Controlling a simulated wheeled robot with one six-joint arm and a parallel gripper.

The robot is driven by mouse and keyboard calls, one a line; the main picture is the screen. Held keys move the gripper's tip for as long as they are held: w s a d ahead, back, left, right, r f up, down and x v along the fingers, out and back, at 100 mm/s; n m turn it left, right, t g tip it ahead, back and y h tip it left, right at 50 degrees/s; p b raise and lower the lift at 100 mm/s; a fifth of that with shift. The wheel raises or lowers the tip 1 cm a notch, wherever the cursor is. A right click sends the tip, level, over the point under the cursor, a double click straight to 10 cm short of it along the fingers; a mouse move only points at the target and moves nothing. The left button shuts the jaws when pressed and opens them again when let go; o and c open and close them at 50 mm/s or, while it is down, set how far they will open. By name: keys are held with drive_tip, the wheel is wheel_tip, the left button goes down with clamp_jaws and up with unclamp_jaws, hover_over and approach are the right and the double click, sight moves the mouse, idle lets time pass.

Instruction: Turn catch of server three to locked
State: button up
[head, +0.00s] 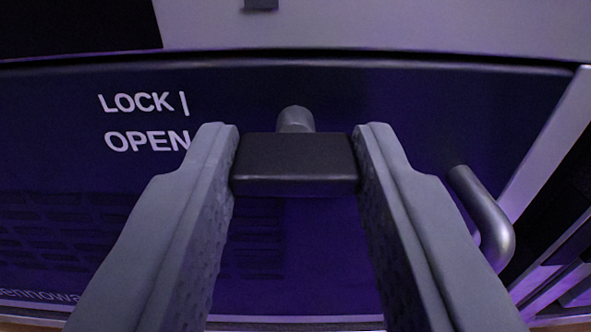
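The catch (295,163) is a black bar on a short round grey stub (296,119) that comes out of a dark blue server front (400,110). The bar lies level, long side across the picture. My gripper (295,150) has one grey finger at each end of the bar, and both fingers appear to touch it. White print, "LOCK" with an upright stroke and "OPEN" below (146,122), is to the left of the catch. My left finger covers whatever follows "OPEN". No server number shows.
A grey bar handle (484,220) sticks out of the front to the right, close beside my right finger. A pale panel (400,25) runs above the server front. A metal upright (548,145) edges it on the right.

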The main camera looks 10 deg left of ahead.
drive_tip(key=shift+m, duration=0.5)
drive_tip(key=m, duration=0.3)
drive_tip(key=shift+m, duration=0.4)
drive_tip(key=m, duration=0.4)
drive_tip(key=shift+m, duration=0.3)
drive_tip(key=m, duration=0.4)
drive_tip(key=shift+m, duration=2.2)
drive_tip(key=o, duration=1)
drive_tip(key=v, duration=1.7)
drive_tip(key=shift+s+d, duration=0.1)
drive_tip(key=shift+s, duration=0.1)
